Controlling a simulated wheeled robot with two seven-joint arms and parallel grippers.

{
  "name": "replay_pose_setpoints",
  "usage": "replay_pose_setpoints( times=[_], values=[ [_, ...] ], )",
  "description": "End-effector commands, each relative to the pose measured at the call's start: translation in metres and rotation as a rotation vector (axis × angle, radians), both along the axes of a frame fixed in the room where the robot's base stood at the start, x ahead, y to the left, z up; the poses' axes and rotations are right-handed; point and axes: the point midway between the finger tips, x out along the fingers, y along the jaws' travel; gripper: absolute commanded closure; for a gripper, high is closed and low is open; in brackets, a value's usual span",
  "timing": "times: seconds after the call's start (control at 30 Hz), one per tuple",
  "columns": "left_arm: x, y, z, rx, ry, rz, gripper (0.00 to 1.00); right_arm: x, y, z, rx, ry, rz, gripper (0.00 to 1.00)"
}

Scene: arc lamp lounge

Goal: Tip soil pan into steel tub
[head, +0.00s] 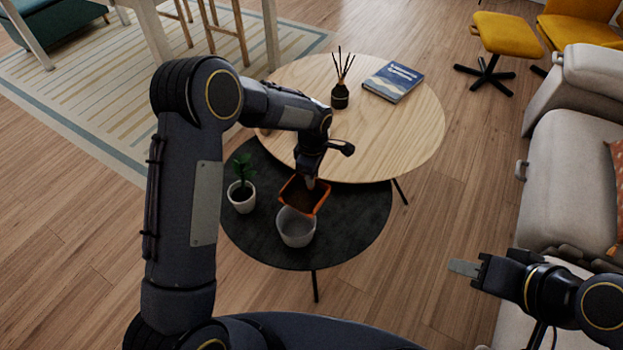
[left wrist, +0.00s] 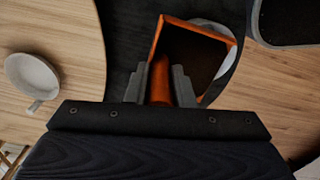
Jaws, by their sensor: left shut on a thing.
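The orange soil pan (head: 318,205) hangs above the back rim of the steel tub, with dark soil visible in it. It looks somewhat tilted; the exact angle is hard to tell. My left gripper (head: 311,179) is shut on its handle, which shows between the fingers in the left wrist view (left wrist: 160,82). The pale grey steel tub (head: 296,230) stands upright on the low black table; its far side is hidden by the pan. Its rim shows behind the pan in the left wrist view (left wrist: 232,66). My right gripper (head: 466,268) is far right, apart from these; its finger opening is unclear.
A potted plant (head: 242,195) stands left of the tub on the black table (head: 350,225). The higher wooden table (head: 405,135) behind carries a reed diffuser (head: 340,96) and a blue book (head: 393,81). A grey sofa (head: 565,170) stands at right.

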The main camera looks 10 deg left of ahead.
Motion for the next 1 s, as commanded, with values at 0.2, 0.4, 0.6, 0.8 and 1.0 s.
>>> replay_pose_setpoints(
  times=[0.2,0.4,0.6,0.8,1.0],
  values=[
    [0.000,0.000,-0.005,0.000,0.000,0.000,1.00,0.000,0.000,-0.003,0.000,-0.001,0.000,0.64],
    [0.000,0.000,-0.011,-0.001,0.000,-0.001,1.00,0.000,0.000,-0.006,0.000,0.000,0.000,0.64],
    [0.000,0.000,-0.017,-0.001,0.000,-0.001,1.00,0.000,0.000,-0.010,0.000,0.000,0.000,0.64],
    [0.000,0.000,-0.023,0.000,0.000,-0.001,1.00,0.000,0.000,-0.014,0.000,0.000,0.000,0.64],
    [0.000,0.001,-0.029,0.000,0.000,-0.001,1.00,0.000,0.000,-0.017,0.000,0.000,0.000,0.64]
  ],
)
